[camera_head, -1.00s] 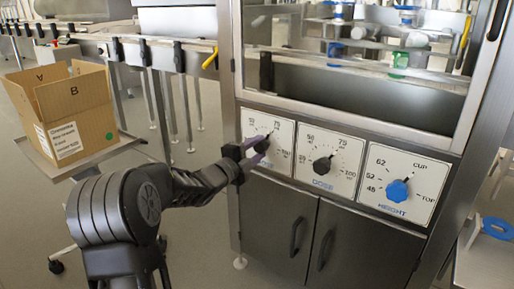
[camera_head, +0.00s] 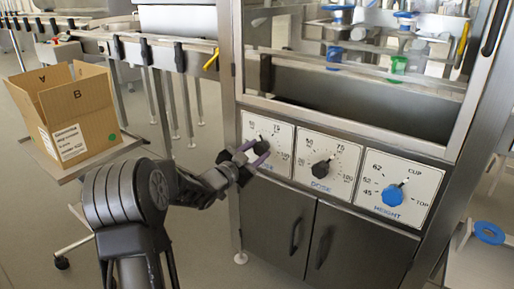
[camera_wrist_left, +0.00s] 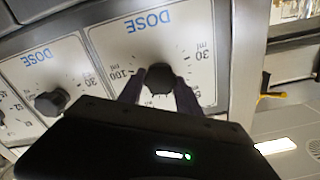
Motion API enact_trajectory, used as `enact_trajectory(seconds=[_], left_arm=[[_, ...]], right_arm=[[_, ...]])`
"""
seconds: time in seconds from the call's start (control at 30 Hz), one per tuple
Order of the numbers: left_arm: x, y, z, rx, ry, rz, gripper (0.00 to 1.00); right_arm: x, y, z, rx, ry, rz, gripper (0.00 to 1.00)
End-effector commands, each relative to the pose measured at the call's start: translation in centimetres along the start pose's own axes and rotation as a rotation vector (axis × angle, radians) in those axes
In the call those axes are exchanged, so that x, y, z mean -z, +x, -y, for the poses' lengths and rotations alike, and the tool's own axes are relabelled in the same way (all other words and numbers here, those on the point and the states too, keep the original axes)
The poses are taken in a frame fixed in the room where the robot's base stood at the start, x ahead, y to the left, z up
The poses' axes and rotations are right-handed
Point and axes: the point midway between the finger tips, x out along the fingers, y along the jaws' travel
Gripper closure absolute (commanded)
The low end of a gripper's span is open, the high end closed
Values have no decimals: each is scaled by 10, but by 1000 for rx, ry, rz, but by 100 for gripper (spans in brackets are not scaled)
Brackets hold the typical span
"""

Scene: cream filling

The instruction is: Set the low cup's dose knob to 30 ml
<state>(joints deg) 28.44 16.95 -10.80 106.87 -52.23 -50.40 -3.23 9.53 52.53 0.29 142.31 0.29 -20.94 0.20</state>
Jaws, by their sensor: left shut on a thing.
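A white dose dial plate (camera_head: 283,141) with a black knob (camera_head: 262,147) is at the left of the machine's front panel. My left gripper (camera_head: 255,153) is at this knob, its dark purple fingers on either side of it. In the left wrist view the plate is upside down, and the fingers are shut on the knob (camera_wrist_left: 159,78). A 30 ml mark shows to the right of the knob there and a 100 mark to the left. The knob's pointer is hidden or too unclear to read. My right gripper is not in view.
A second dose knob (camera_head: 321,169) and a blue height knob (camera_head: 393,195) are to the right on the same panel. Cabinet doors with handles (camera_head: 297,235) are below. An open cardboard box (camera_head: 85,120) stands on a side table at left. Blue and green (camera_head: 399,65) parts are behind the window.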

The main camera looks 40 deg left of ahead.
Motion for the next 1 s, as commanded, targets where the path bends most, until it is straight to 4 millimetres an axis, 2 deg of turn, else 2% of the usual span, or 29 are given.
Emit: enact_trajectory(seconds=[0.03,1.0], left_arm=[[1,0,1,-1,-45,4,100],[0,-1,2,1,-962,5,100]], right_arm=[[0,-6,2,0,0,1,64],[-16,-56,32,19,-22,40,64]])
